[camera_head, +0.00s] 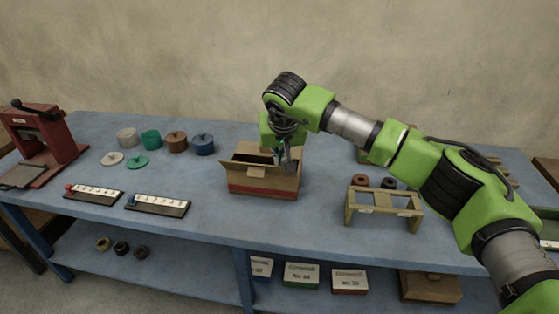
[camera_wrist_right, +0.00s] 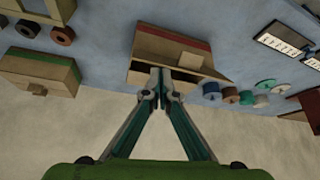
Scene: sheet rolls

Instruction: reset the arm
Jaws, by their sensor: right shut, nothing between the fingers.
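My right arm (camera_head: 440,175) is green and grey and reaches in from the right in the head view. Its gripper (camera_head: 287,170) points down at the open cardboard box (camera_head: 262,189) on the blue table. In the wrist view the right gripper (camera_wrist_right: 160,72) is shut and empty, its fingertips overlapping the box (camera_wrist_right: 150,48). I cannot tell whether the tips are inside the box or just above it. The box's inside is mostly hidden. My left gripper does not show.
Several round pots (camera_head: 176,142) and two flat discs stand left of the box. Two labelled strips (camera_head: 157,204) lie at the front left, a red press (camera_head: 45,140) at the far left. A wooden stand (camera_head: 384,204) is on the right. The table (camera_head: 300,225) is bare in front of the box.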

